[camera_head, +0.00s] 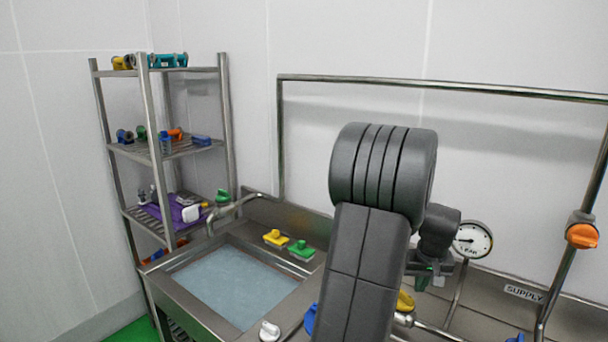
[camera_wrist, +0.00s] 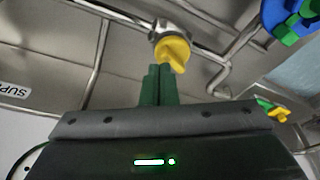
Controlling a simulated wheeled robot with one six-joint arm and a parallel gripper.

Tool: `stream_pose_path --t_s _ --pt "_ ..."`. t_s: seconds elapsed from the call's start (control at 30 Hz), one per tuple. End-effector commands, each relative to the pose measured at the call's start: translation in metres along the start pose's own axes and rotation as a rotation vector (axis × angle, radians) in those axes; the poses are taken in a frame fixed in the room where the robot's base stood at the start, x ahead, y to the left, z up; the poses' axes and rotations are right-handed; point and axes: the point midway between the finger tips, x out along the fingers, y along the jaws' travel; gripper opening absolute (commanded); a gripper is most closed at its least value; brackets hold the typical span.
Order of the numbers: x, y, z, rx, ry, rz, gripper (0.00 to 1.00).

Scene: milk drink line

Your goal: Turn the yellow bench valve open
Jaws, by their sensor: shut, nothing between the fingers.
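The yellow bench valve (camera_wrist: 174,52) shows in the wrist view at the top middle, a yellow handle on a grey metal body fitted to a pipe. In the head view a part of its yellow handle (camera_head: 405,302) shows just right of my arm, the rest hidden. My gripper (camera_wrist: 158,72) has dark green fingers, shut together and empty. Their tips lie just below and left of the yellow handle in the wrist view. I cannot tell whether they touch it. In the head view my gripper is mostly hidden behind my arm.
A sink (camera_head: 235,285) with water is left of my arm, with yellow (camera_head: 276,238) and green (camera_head: 301,250) items on its rim. A gauge (camera_head: 472,239), a SUPPLY label (camera_head: 524,293) and an orange valve (camera_head: 581,234) are right. A shelf rack (camera_head: 148,120) stands at the left.

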Motion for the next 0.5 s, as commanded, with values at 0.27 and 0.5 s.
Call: stream_pose_path --t_s 0.27,0.5 --pt "0.001 -0.013 -0.002 -0.002 0.001 0.000 0.00" --pt "-0.003 -0.031 -0.003 -0.001 0.000 0.000 0.00"
